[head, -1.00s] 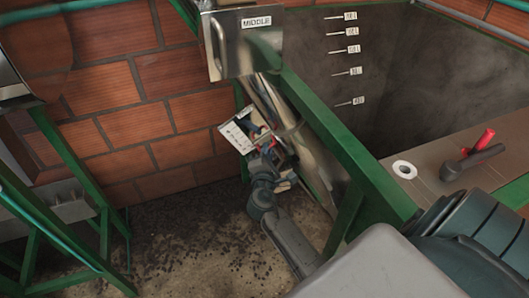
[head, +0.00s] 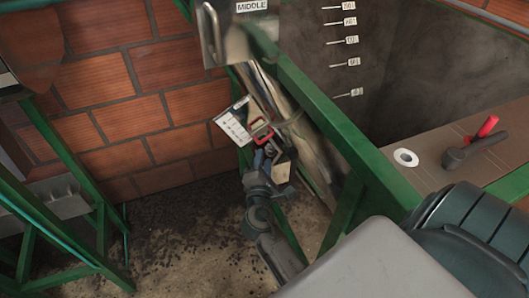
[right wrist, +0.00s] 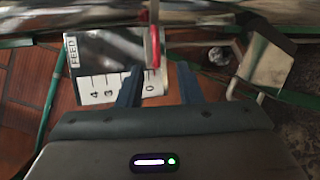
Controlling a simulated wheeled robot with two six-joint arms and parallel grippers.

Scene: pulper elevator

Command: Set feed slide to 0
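The feed slide has a white scale plate (head: 234,122), and a red loop handle (head: 261,127) stands beside it, low on the green-framed machine. In the right wrist view, the FEED scale (right wrist: 100,88) shows the numbers 4, 3 and 0. The red handle (right wrist: 155,48) appears edge-on, roughly in line with the 0 mark. My right gripper (head: 272,153) is just below the handle. In the wrist view my right gripper (right wrist: 159,78) is open, its fingers apart and empty, with the handle ahead between them. My left gripper is not in view.
A metal box marked MIDDLE (head: 252,30) hangs above the slide. A green frame beam (head: 330,115) runs close to the right of my arm. A red lever (head: 487,127) is on the right panel. A brick wall (head: 110,110) stands behind, above gritty floor.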

